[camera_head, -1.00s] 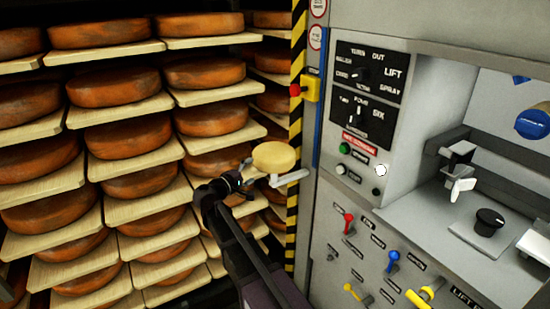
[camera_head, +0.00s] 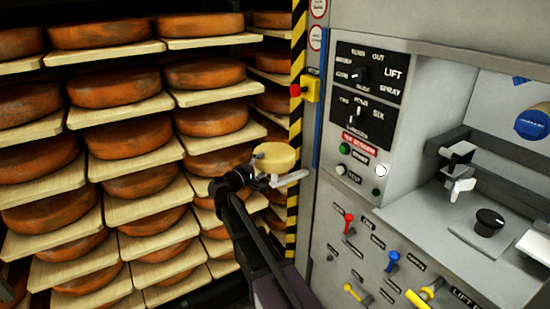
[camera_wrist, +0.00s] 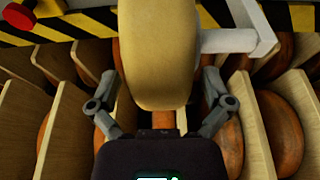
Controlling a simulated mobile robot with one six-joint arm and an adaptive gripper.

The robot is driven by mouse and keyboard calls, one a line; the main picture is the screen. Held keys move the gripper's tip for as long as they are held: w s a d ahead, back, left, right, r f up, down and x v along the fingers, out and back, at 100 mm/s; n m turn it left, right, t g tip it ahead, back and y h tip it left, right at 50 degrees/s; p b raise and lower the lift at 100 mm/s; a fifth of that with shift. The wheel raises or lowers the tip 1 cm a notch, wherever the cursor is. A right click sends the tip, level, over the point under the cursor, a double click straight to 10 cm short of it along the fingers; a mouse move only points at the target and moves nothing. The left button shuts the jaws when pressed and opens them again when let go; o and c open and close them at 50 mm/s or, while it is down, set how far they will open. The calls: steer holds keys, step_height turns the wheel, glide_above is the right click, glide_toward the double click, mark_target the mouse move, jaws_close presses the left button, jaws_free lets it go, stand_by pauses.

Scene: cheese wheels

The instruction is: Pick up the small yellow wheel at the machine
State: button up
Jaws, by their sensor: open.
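The small yellow wheel (camera_head: 274,157) sits on a light grey bracket (camera_head: 290,177) that sticks out from the machine's left side. In the wrist view the wheel (camera_wrist: 155,50) fills the upper middle, very close, with the bracket (camera_wrist: 228,40) at its right. My gripper (camera_head: 256,172) is at the wheel's near side. In the wrist view my gripper (camera_wrist: 160,85) is open, with one finger on each side of the wheel's near edge. I cannot tell whether either finger touches it.
Shelves of large orange cheese wheels (camera_head: 130,143) on wooden boards (camera_head: 140,208) stand behind and to the left. The grey machine (camera_head: 330,215) with knobs and levers is on the right. A black-and-yellow striped post (camera_head: 297,60) with a red button (camera_head: 295,90) stands between them.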

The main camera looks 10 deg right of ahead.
steer(key=shift+w+d, duration=0.3)
steer(key=shift+d, duration=0.1)
steer(key=c, duration=1.2)
